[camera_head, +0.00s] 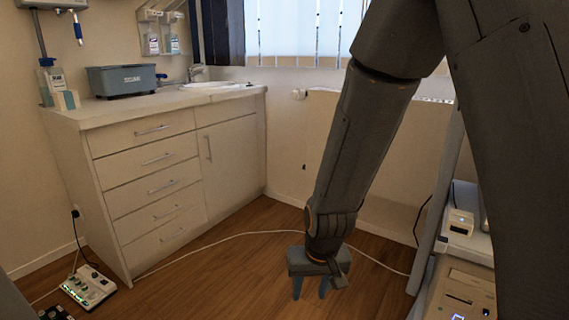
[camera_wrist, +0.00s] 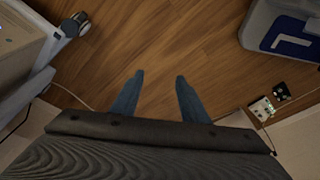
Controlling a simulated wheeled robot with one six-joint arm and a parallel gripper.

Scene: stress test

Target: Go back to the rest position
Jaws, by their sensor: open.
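My arm hangs down through the right half of the head view. My gripper (camera_head: 311,288) points down over the wooden floor (camera_head: 235,262). In the wrist view, the two blue-grey fingers of my gripper (camera_wrist: 158,84) stand apart with only bare floor between them. The gripper is open and empty, and nothing touches the fingers.
A white drawer cabinet (camera_head: 150,185) stands at left, with a grey box (camera_head: 122,80) on top. A small device with lit buttons (camera_head: 88,287) and a white cable (camera_head: 215,240) lie on the floor. A beige machine (camera_head: 462,292) is at right. A grey container (camera_wrist: 285,30) shows in the wrist view.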

